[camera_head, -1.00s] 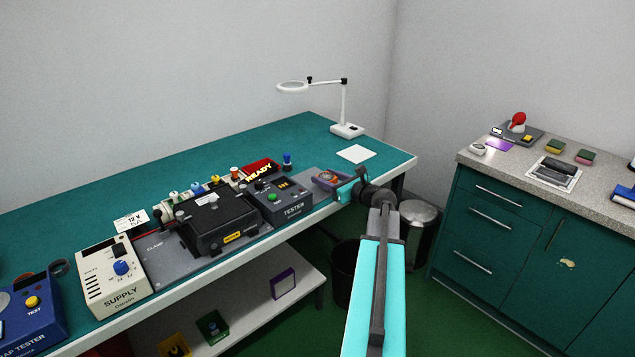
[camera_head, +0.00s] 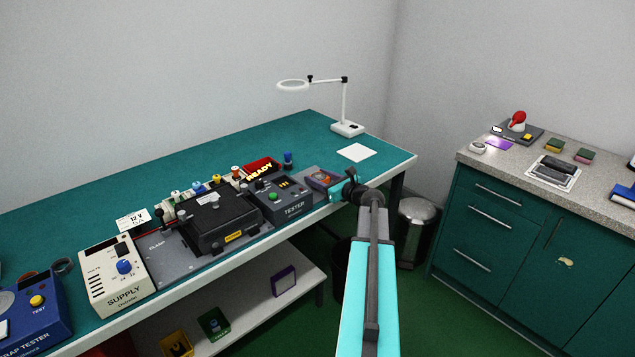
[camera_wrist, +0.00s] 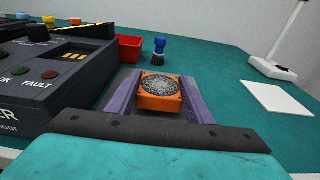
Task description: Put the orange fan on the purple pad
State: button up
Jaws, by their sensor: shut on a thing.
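The orange fan (camera_wrist: 160,92) is a small square block with a dark speckled round face. It sits in front of my gripper, over the middle of a grey plate with purple strips, the purple pad (camera_wrist: 199,98), and is small in the head view (camera_head: 323,178). I cannot tell whether the fan's underside touches the pad. My gripper (camera_head: 345,188), teal and dark grey, is at the bench's front edge, right of the tester, shut on the fan. Its fingertips are hidden behind the dark bar in the wrist view.
The dark tester (camera_head: 284,199) stands close on the left. A white card (camera_head: 356,152) and magnifier lamp (camera_head: 346,128) are at the back right. A grey counter (camera_head: 600,170) stands apart at right.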

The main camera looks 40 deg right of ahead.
jog(key=shift+f, duration=0.8)
jog(key=shift+f, duration=0.15)
jog(key=o, duration=1)
jog(key=shift+o, duration=0.2)
jog(key=shift+r, duration=0.2)
jog(key=s+r+b, duration=0.1)
jog(key=s+b, duration=0.1)
jog(key=s, duration=1)
jog(key=shift+a+r+b, duration=0.35)
jog(key=shift+a+b, duration=0.05)
jog(key=shift+o, duration=0.5)
